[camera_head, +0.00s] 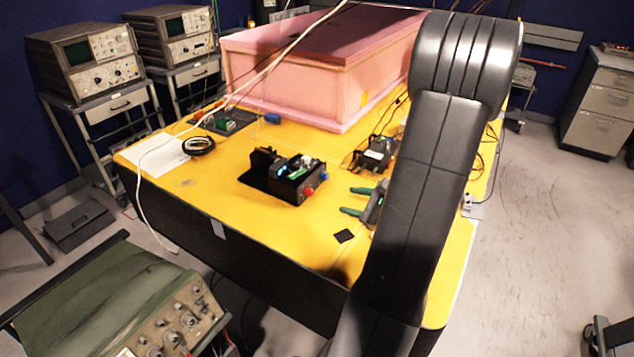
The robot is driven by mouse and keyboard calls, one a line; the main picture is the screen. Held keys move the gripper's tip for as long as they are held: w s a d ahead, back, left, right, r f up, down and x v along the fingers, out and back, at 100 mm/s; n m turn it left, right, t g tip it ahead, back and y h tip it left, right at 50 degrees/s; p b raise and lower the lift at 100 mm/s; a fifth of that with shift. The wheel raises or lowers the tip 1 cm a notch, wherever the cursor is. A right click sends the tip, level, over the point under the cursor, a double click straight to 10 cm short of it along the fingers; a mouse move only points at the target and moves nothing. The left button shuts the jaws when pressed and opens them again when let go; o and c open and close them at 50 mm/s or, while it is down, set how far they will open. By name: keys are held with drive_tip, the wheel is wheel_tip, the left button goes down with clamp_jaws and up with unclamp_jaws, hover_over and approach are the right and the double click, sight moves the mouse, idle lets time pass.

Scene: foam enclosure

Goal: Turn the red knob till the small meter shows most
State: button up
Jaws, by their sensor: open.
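The red knob (309,191) sits on the right-hand face of a small black device (284,186) on the yellow tabletop. A blue knob (324,176) is beside it on the same face. My gripper (349,200) is open and empty, with two green fingers pointing left toward the device. It is to the right of the red knob and apart from it. I cannot clearly make out the small meter or its reading. A bluish spot shows on the black device, too small to read.
Another black device (375,152) with cables stands behind my gripper. A pink foam box (300,80) fills the back of the yellow table (235,215). A black tape roll (199,146) and white paper (155,155) lie left. A small black square (344,236) lies in front.

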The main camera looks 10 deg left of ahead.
sight(312, 192)
drive_tip(key=p+x, duration=0.2)
drive_tip(key=x, duration=1.1)
drive_tip(key=shift+w+a+f+p, duration=0.1)
drive_tip(key=shift+a+p, duration=0.2)
drive_tip(key=shift+p, duration=0.1)
clamp_jaws()
drive_tip(key=shift+m, duration=0.3)
unclamp_jaws()
drive_tip(key=shift+d, duration=0.1)
